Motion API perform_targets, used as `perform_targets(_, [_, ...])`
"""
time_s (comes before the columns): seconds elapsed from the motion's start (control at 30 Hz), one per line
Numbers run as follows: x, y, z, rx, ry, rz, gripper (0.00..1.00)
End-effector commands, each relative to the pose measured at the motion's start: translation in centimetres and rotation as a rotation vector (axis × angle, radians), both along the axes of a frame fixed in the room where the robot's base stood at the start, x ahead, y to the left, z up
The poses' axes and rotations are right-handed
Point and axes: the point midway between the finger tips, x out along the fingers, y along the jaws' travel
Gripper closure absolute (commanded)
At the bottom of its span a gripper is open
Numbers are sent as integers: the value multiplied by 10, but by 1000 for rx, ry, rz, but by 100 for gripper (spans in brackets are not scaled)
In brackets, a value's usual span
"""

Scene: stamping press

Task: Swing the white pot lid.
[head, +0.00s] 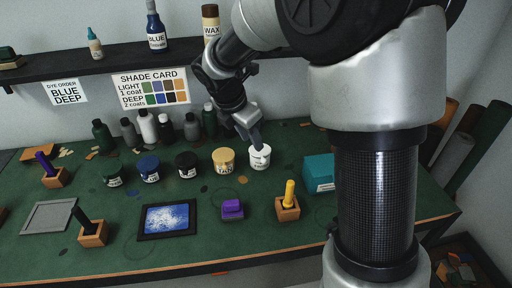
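The white pot (261,162) stands upright on the green bench, at the right end of a row of pots. My gripper (257,145) reaches down from behind the pot, with its fingertips at the pot's top. The fingers cover part of the white lid, so its exact position is unclear. I cannot tell whether the fingers touch the lid or grip it. The finger gap is too small to make out.
A yellow pot (223,160) stands close on the left, then black (187,165), blue (149,169) and green (113,176) pots. A teal box (319,174) is to the right. A yellow-handled tool in a wooden block (288,208) and a purple block (232,209) are in front.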

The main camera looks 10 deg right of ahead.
Motion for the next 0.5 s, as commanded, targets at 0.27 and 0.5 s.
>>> perform_targets(0.27, [-8,10,30,0,0,0,66])
perform_targets(0.5, [-10,10,32,0,1,0,66])
